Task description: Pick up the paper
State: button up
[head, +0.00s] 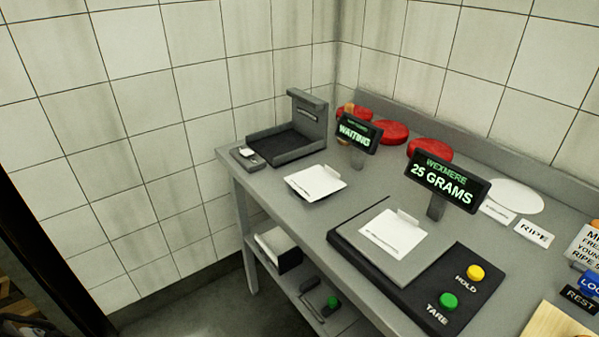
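A white sheet of paper (393,236) with a small raised tab at its far edge lies on the grey plate of a scale (362,262). A similar white paper (314,182), also with a raised tab, lies further left on a thin dark pad on the table. Both carry a line of print too small to read. Which one the task means, I cannot tell. My gripper is not in view.
The grey table (280,205) stands against tiled walls. A display (445,181) reads "WEXMERE 25 GRAMS"; another (359,133) reads "WAITING". Red wheels (390,132) and a dark tray device (290,137) stand behind.

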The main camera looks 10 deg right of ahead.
aim_at(314, 182)
jog(key=i+j, duration=0.75)
jog(key=j+z, duration=0.15)
jog(key=z, duration=0.2)
jog(key=i+j+z, duration=0.15)
jog(key=z, duration=0.2)
jog(key=j+z, duration=0.15)
jog(key=z, duration=0.9)
jog(key=i, duration=0.5)
